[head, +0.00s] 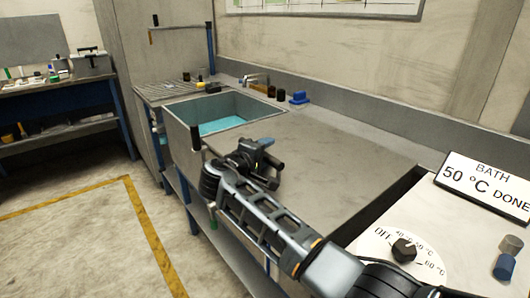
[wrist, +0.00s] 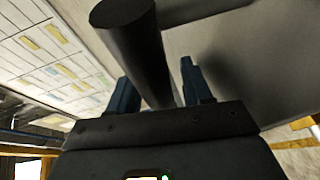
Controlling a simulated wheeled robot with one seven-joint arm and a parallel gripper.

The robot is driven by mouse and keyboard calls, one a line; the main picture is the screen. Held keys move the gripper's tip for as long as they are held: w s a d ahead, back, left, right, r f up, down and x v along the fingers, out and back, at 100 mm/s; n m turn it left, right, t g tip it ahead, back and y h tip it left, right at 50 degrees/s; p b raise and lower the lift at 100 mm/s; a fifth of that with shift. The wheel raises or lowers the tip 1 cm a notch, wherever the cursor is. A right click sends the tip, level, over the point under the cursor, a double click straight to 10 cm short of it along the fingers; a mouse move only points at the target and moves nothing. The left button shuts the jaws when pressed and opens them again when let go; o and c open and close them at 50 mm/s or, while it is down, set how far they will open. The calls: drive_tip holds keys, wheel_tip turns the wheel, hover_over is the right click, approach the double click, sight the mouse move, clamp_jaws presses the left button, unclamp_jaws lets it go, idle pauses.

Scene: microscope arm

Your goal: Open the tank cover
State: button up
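The tank cover (head: 330,155) seems to be the wide flat grey panel in the middle of the head view. My gripper (head: 258,158) is over its front left part. In the wrist view my gripper's two fingers (wrist: 157,90) stand apart, with a thick dark round bar (wrist: 135,45) running between them. The bar looks like a handle, and a second dark bar joins it at the top. Whether the fingers touch the bar is unclear. My forearm hides part of the panel's front edge.
An open basin with blue water (head: 225,122) lies left of the panel. A dark gap (head: 385,205) runs along the panel's right edge. Right of it are a dial (head: 404,249) and a sign reading "BATH 50 °C DONE" (head: 487,187). Small bottles (head: 281,95) stand behind. Floor at left is clear.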

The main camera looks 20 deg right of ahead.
clamp_jaws()
idle(0.3)
drive_tip(key=shift+r, duration=0.1)
